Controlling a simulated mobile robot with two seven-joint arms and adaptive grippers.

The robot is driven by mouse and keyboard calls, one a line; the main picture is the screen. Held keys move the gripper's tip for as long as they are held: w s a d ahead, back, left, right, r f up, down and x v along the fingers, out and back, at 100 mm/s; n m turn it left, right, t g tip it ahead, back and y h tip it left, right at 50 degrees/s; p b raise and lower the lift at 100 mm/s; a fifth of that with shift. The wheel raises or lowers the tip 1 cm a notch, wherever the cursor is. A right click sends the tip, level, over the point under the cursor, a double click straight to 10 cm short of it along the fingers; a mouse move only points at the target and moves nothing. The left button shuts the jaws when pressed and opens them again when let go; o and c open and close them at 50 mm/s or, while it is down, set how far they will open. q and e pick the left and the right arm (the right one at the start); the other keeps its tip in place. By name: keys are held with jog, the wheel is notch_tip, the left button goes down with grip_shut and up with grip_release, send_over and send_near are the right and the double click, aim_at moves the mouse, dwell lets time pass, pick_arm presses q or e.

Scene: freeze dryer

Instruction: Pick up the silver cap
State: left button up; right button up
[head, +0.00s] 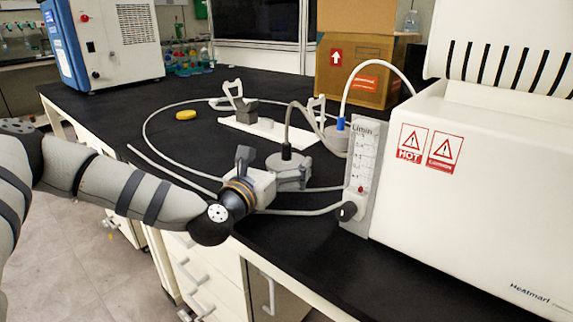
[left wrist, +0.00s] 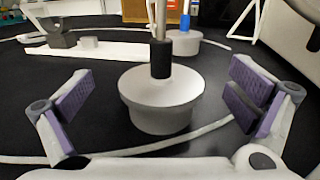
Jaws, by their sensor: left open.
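The silver cap (left wrist: 162,92) is a round grey lid with a black fitting and a tube rising from its middle. It stands upright on the black bench, between my open left fingers in the left wrist view and apart from both. In the head view the silver cap (head: 287,161) shows just beyond my left gripper (head: 291,180), which partly hides its lower part. The left gripper is open and holds nothing. My right gripper is not in view.
A similar cap with a blue fitting (head: 337,131) stands behind. A white stand (head: 262,131) lies behind to the left. A flow meter (head: 362,175) and white heater unit (head: 470,200) stand at right. Loose tubing crosses the bench; a yellow object (head: 187,115) lies farther left.

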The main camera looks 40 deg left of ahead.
aim_at(284, 164)
pick_arm(q)
jog(key=w, duration=0.2)
jog(key=shift+w+a, duration=0.15)
jog(key=shift+w, duration=0.15)
jog(key=c, duration=2.1)
jog(key=shift+c, duration=0.5)
jog(key=shift+r, duration=0.3)
notch_tip(284, 164, up, 3)
jog(key=shift+r+p, duration=0.2)
jog(key=shift+p, duration=0.2)
jog(key=s+d+r+p, duration=0.3)
jog(key=s+d+r, duration=0.6)
jog(key=s, duration=0.1)
jog(key=shift+s+d, duration=0.15)
jog(key=shift+d, duration=0.15)
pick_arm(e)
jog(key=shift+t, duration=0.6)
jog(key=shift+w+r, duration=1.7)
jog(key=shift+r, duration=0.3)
